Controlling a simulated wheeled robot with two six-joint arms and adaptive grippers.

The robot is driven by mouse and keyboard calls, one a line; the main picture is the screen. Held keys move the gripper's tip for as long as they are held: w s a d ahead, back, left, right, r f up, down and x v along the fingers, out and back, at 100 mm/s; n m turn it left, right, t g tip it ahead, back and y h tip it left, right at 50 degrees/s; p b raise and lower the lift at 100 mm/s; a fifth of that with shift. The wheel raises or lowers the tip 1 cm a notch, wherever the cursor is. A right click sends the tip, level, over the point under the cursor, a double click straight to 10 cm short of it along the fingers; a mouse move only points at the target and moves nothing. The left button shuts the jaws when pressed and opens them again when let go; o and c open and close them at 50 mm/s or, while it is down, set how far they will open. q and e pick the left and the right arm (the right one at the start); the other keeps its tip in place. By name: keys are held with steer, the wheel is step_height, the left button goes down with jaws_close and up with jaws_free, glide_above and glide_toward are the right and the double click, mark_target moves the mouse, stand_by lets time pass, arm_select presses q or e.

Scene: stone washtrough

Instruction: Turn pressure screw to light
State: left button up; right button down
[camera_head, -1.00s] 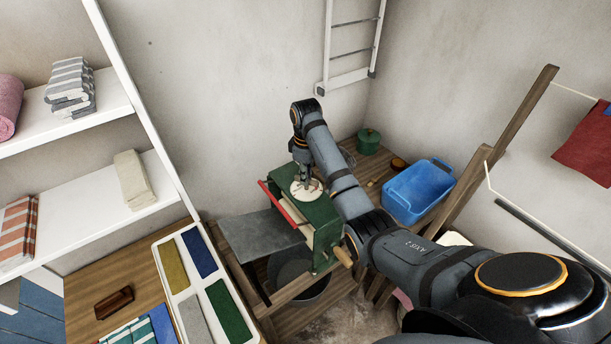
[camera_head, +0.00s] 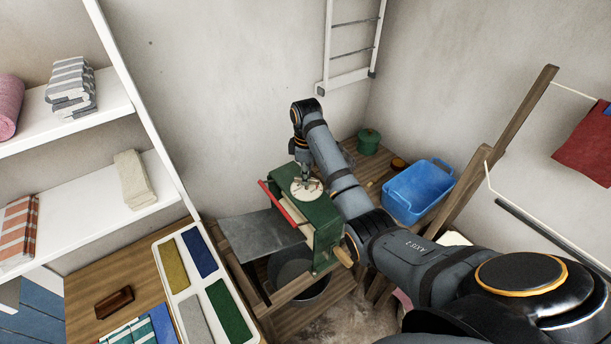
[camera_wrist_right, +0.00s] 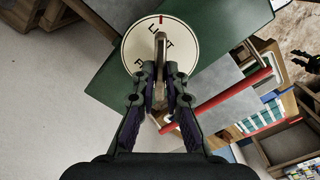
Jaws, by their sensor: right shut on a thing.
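The green wringer (camera_head: 322,222) stands on the wooden bench. A round cream dial (camera_head: 298,192) lies on its top, under my right gripper (camera_head: 304,178). In the right wrist view, the dial (camera_wrist_right: 138,48) carries dark letters, partly hidden, and a red mark near its far edge. A pale metal pressure screw handle (camera_wrist_right: 160,50) stands over the dial, roughly in line with the red mark. My right gripper (camera_wrist_right: 160,88) is shut on this handle from above. I cannot read the full words on the dial.
A red bar (camera_head: 283,204) runs along the wringer's side, above a grey sheet (camera_head: 258,235). A wooden crank grip (camera_head: 344,257) sticks out at the front. A blue tub (camera_head: 418,192) and green pot (camera_head: 369,141) stand on the right. White shelves are on the left.

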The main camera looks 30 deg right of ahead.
steer(key=c, duration=1.4)
jaws_free()
steer(key=shift+d+r, duration=0.15)
steer(key=shift+r, duration=0.1)
steer(key=shift+f, duration=0.1)
